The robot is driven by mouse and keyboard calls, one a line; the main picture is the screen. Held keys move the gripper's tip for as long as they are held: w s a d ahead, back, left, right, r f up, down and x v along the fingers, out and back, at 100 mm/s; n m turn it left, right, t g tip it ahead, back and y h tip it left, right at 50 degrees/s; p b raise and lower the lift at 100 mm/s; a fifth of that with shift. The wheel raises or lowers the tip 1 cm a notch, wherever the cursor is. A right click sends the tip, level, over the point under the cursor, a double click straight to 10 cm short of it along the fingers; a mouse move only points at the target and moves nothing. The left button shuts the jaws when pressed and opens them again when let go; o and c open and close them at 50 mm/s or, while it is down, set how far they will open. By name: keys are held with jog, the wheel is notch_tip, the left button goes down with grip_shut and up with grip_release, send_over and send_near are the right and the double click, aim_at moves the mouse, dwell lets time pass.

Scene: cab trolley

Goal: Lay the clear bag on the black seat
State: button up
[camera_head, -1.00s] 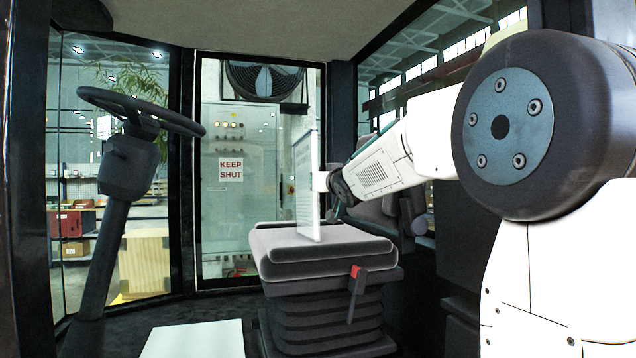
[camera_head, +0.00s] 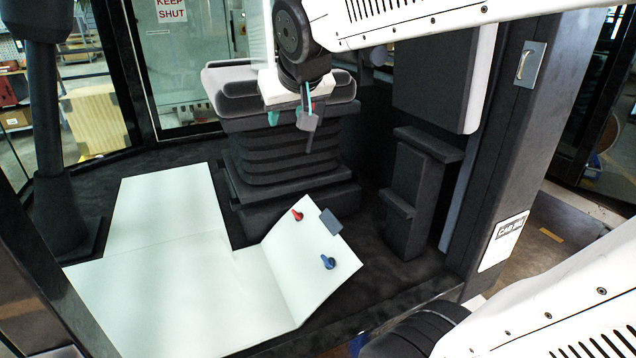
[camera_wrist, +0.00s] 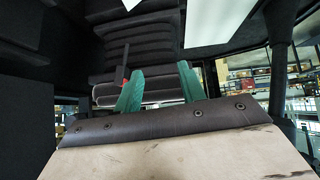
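The black seat (camera_head: 225,95) is in the upper middle of the head view, its cushion dark grey with pale piping. My gripper (camera_head: 289,115) is in front of the cushion and hides part of it. In the wrist view, my gripper (camera_wrist: 161,66) has its two teal fingers apart, and I see nothing between them. A pale see-through upright strip (camera_head: 262,35) shows left of the wrist in the head view; I cannot tell what it is. I cannot make out the clear bag with certainty in either view.
White flat panels (camera_head: 165,290) lie low in front of the seat. A tilted white panel bears a red knob (camera_head: 297,215), a blue knob (camera_head: 328,262) and a slate-coloured block (camera_head: 331,221). The steering column (camera_head: 52,150) stands left, a dark pillar (camera_head: 505,130) right. Dark floor lies between.

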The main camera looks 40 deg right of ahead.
jog(key=s+a+f+n+g+y, duration=0.1)
jog(key=s+a+f+g, duration=0.2)
jog(key=s+f, duration=0.3)
jog(key=s+a+f+n+g+y, duration=0.1)
jog(key=s+a+f, duration=0.4)
jog(key=s, duration=0.9)
jog(key=a+g+y, duration=0.1)
jog(key=g, duration=0.1)
jog(key=shift+s+f+n+g, duration=0.3)
jog(key=shift+f+n+g, duration=0.05)
jog(key=shift+n+g, duration=0.05)
jog(key=shift+c, duration=0.3)
